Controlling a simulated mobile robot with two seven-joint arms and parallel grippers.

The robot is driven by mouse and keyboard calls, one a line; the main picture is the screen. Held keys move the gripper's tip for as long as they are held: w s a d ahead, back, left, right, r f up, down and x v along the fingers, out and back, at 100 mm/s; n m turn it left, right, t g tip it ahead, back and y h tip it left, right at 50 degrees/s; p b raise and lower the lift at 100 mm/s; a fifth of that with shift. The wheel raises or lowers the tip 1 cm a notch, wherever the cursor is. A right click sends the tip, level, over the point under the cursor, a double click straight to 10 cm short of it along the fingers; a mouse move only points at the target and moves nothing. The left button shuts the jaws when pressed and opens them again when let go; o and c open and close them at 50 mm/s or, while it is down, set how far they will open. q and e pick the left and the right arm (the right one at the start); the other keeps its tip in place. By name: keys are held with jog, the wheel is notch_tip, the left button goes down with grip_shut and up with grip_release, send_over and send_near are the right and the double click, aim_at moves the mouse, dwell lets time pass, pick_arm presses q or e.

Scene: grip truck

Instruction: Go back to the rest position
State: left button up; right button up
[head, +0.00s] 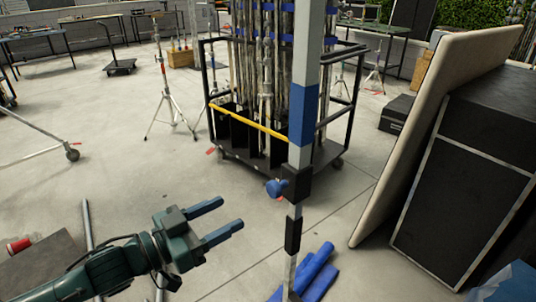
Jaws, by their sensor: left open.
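My left gripper (222,219) comes in from the lower left of the head view. It is dark green with two blue fingers, which stand apart with nothing between them. It is in front of the concrete floor, to the left of an upright pole (303,70). The pole is grey with a blue band and dark clamps, and a gap shows between it and the fingers. My right gripper is not in view.
A wheeled cart (210,95) with upright stands is behind the pole. A black case (462,185) and a leaning beige panel (425,110) fill the right side. Blue tubes (312,272) lie at the bottom. A light stand (165,85) is at left. Open floor lies left of centre.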

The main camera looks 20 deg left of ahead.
pick_arm(q)
jog(key=s+d+f+n+g+y+p, duration=0.1)
jog(key=s+f, duration=0.4)
jog(key=f, duration=0.5)
jog(key=s+d+f+n+g+y+p, duration=0.2)
jog(key=s+f+y, duration=0.4)
jog(key=f, duration=0.4)
jog(key=shift+s+d+f+n+g+y+p, duration=0.2)
jog(key=shift+d+f+n+g+y+p, duration=0.15)
jog(key=shift+d+n+p, duration=0.55)
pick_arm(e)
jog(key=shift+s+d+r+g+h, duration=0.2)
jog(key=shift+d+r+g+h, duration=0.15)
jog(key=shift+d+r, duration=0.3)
pick_arm(q)
jog(key=shift+d, duration=0.15)
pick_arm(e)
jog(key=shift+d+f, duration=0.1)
